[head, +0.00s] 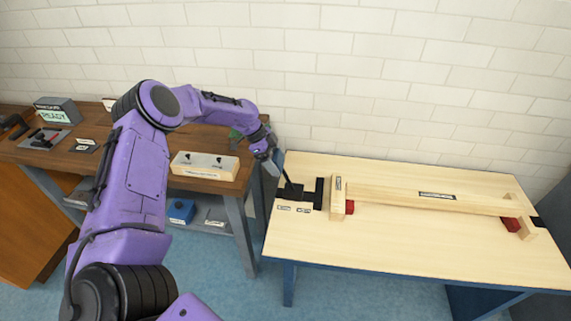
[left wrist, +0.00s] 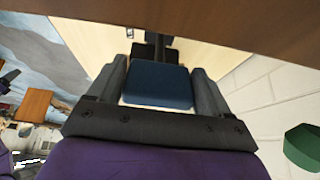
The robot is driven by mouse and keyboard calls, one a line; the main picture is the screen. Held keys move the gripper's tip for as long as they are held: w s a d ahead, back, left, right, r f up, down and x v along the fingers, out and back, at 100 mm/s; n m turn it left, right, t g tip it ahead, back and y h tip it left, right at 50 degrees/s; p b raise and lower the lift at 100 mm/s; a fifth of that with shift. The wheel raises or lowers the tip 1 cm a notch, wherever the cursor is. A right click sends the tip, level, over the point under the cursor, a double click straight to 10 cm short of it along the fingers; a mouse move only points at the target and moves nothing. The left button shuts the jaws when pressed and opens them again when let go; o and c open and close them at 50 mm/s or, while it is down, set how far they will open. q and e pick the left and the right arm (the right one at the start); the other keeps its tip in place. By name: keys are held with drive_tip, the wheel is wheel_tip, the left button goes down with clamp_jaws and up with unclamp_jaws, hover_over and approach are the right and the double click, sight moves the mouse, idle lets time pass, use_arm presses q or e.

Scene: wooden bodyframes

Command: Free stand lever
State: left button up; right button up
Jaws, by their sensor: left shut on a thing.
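The stand lever is a dark rod (head: 288,178) rising from a black base (head: 291,193) at the left end of the light wooden table. It leans toward the left and has a blue handle at its top. My left gripper (head: 272,160) is at the handle. In the left wrist view the blue handle (left wrist: 158,86) sits between the two dark fingers of my left gripper (left wrist: 156,74), which is shut on it. The dark rod and black base show beyond the handle. My right gripper is not in view.
A long wooden beam (head: 425,196) lies along the table between wooden end blocks, with red pieces (head: 350,207) near its ends. A darker workbench (head: 120,157) on the left holds a "READY" box (head: 57,111) and a pale switch panel (head: 204,165). The table's front is clear.

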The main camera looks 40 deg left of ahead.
use_arm(q)
drive_tip(key=shift+s+a+f+b, duration=0.5)
drive_tip(key=shift+s+a+f, duration=0.25)
drive_tip(key=shift+a+f, duration=0.25)
drive_tip(key=shift+s+a, duration=0.1)
drive_tip(key=o, duration=1.1)
drive_tip(key=shift+c, duration=0.2)
drive_tip(key=o, duration=0.3)
drive_tip(key=shift+o, duration=0.2)
drive_tip(key=v, duration=1)
drive_tip(key=shift+a+r, duration=0.2)
